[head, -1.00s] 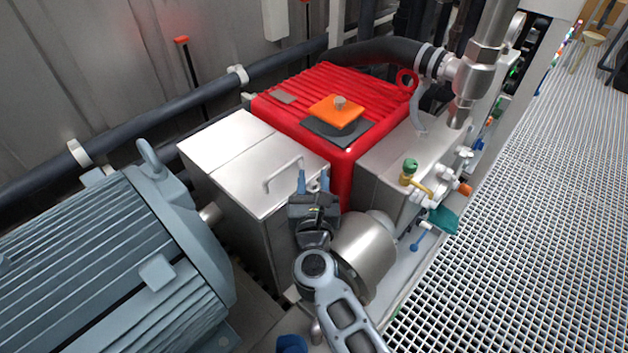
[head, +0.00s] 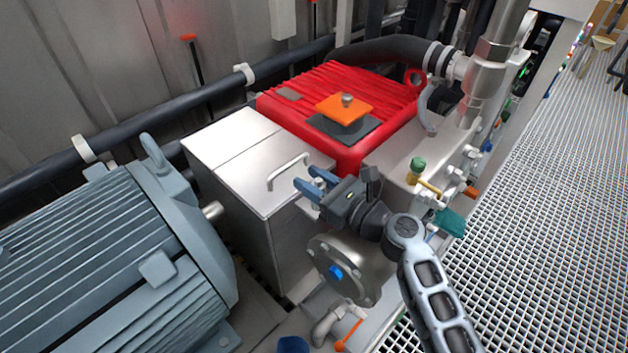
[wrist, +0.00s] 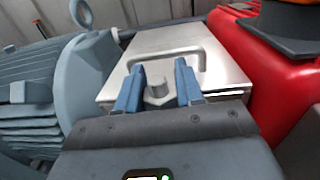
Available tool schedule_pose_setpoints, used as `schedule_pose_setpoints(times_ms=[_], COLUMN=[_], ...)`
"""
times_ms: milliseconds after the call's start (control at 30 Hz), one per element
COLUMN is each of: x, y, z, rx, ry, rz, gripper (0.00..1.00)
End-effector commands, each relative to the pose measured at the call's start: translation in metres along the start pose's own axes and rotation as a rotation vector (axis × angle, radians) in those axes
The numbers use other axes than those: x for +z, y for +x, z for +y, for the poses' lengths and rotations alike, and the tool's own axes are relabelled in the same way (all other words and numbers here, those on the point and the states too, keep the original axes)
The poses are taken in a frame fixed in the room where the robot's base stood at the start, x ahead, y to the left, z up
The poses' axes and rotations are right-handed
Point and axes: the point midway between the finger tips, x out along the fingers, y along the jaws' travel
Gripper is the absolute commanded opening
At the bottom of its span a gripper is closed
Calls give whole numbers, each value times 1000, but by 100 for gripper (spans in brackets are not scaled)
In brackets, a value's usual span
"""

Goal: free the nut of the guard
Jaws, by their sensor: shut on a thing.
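The guard (head: 232,148) is a bare steel box with a bent handle (head: 287,170) on its lid, between the grey motor and the red pump. The wrist view shows its lid (wrist: 185,38) beyond my fingers. My gripper (head: 317,184) is at the guard's right edge, close to the handle, its two blue fingers pointing left. In the wrist view, my gripper (wrist: 158,92) is shut on the grey hex nut (wrist: 158,88), one finger on each side. Whether the nut still sits on a thread is hidden.
The red pump (head: 345,95) carries an orange block (head: 343,108) on a dark plate. The finned motor (head: 110,260) stands at left. A round flange (head: 345,268) with a blue centre lies below my gripper. Valves and pipes crowd the right; grating floor (head: 520,200) beyond is free.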

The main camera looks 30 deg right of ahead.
Motion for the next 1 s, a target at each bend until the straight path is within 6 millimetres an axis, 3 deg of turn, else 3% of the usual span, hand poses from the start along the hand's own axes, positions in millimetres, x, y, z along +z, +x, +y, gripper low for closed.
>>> schedule_pose_setpoints(times_ms=[400,933,967,1000], x=[0,0,0,0], y=[0,0,0,0], z=[2,3,3,3], rx=[182,206,206,206], ry=[-1,-1,-1,-1], rz=[0,0,0,0], gripper=[6,6,38,41])
